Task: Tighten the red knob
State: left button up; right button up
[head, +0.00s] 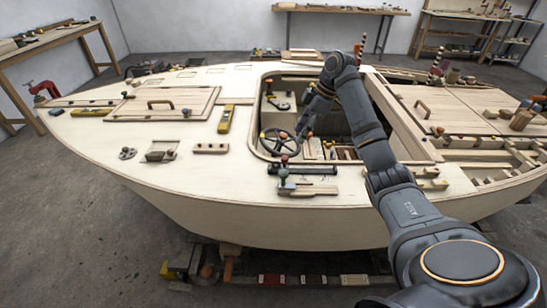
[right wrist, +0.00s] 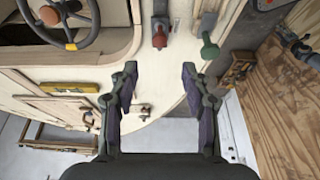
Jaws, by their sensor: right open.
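In the right wrist view, a small red knob (right wrist: 160,38) sits on a dark fitting on the panel. It lies ahead of my right gripper (right wrist: 158,78), roughly in line with the gap between the fingers. The gripper is open and empty, with its fingertips apart from the knob. In the head view my right gripper (head: 309,108) is over the boat's cockpit, near the steering wheel (head: 279,142). I cannot tell for sure which small red part in the head view is this knob. My left gripper is not in view.
A green knob (right wrist: 208,48) stands right of the red one, close to the right finger's line. The steering wheel (right wrist: 60,22) is at upper left. A plywood panel (right wrist: 285,100) stands at right. The cockpit's wooden edges surround my arm.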

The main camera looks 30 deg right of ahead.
aim_at(286, 157)
jog(key=x, duration=0.9)
jog(key=shift+f, duration=0.15)
jog(key=shift+w+a+f, duration=0.1)
jog(key=shift+a+f, duration=0.05)
jog(key=shift+f, duration=0.35)
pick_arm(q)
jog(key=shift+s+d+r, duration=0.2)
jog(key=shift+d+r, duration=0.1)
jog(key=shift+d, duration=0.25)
pick_arm(e)
jog(key=shift+c, duration=0.2)
pick_arm(q)
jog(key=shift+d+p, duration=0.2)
jog(key=shift+p, duration=0.1)
pick_arm(e)
grip_shut()
